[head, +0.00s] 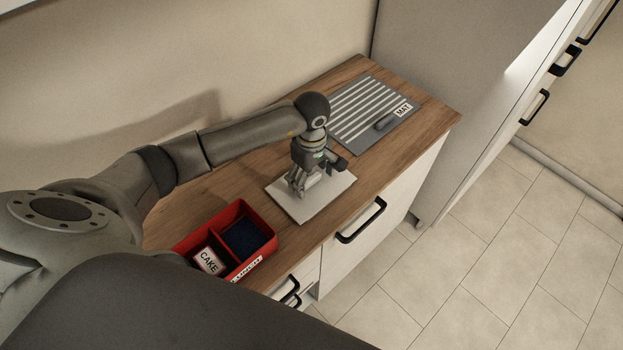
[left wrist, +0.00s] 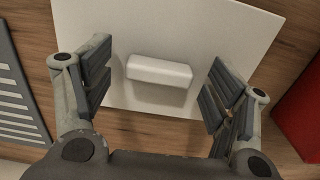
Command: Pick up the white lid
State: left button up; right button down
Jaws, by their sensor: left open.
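The white lid (head: 322,200) is a flat square plate lying on the wooden counter in the head view. In the left wrist view the lid (left wrist: 185,30) has a raised white bar handle (left wrist: 159,71) on it. My left gripper (head: 299,192) is above the lid, pointing down. In the left wrist view my left gripper (left wrist: 160,90) is open, with one finger on each side of the handle and a gap to it on both sides. I cannot tell whether the fingertips touch the plate. My right gripper is not in view.
A red box (head: 262,218) with compartments stands on the counter (head: 220,192) near me, with a CAKE label inside. A wall runs behind; drawers are in front.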

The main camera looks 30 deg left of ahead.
pick_arm(q)
jog(key=shift+f, duration=0.1)
jog(key=shift+c, duration=0.4)
jog(key=c, duration=0.9)
jog(key=shift+c, duration=0.2)
